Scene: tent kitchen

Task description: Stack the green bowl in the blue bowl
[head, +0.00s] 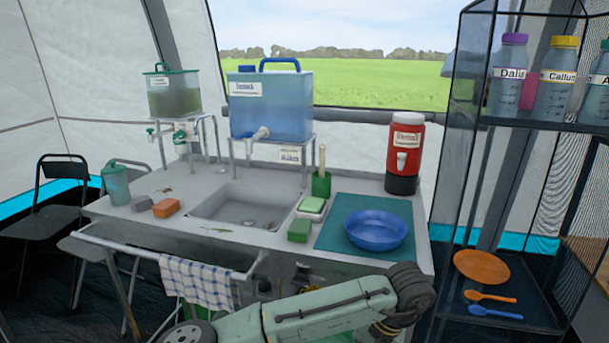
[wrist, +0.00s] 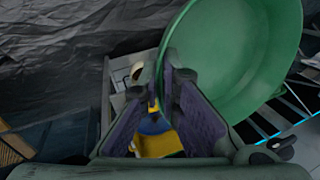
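The blue bowl (head: 376,231) stands upright and looks empty on the green mat at the right end of the counter. The green bowl (wrist: 240,60) fills the upper right of the wrist view, with its hollow side showing. My gripper (wrist: 166,68) is shut on its rim, with one finger on the inner side and one on the outer side.
The green mat (head: 328,243) has bare room left of the blue bowl. A red drink cooler (head: 405,150) stands behind it. A green sponge (head: 299,230) and a brush holder (head: 321,184) are to the left, beside the sink (head: 238,208). A mesh shelf (head: 470,150) rises at the right.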

